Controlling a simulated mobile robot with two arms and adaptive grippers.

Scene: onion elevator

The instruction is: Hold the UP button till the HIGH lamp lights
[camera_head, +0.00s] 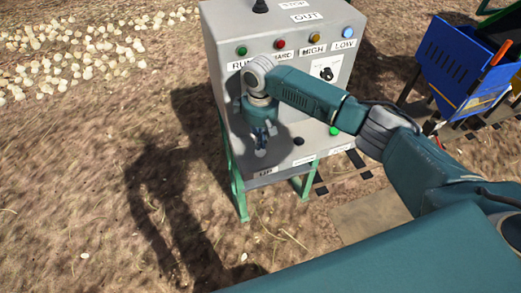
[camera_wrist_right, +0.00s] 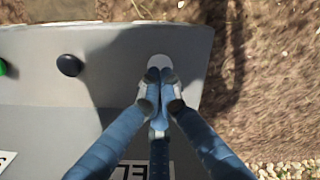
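The grey control box (camera_head: 225,30) stands on green legs. My right gripper (camera_head: 262,147) points down at its sloping lower panel, above the UP label (camera_head: 266,172). In the right wrist view my right gripper (camera_wrist_right: 160,77) has its fingers drawn together, with nothing seen between them. Their tips are at a pale round button (camera_wrist_right: 160,61), partly covered; whether it is pressed in cannot be told. The HIGH lamp (camera_head: 316,37) is amber; I cannot tell whether it is lit. My left gripper is not in view.
A black button (camera_head: 298,141) and a green button (camera_head: 334,130) sit to the right on the same panel. A blue lamp (camera_head: 348,31) marks LOW. A blue bin (camera_head: 455,70) stands at right. Onions (camera_head: 90,45) lie on the ground at upper left.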

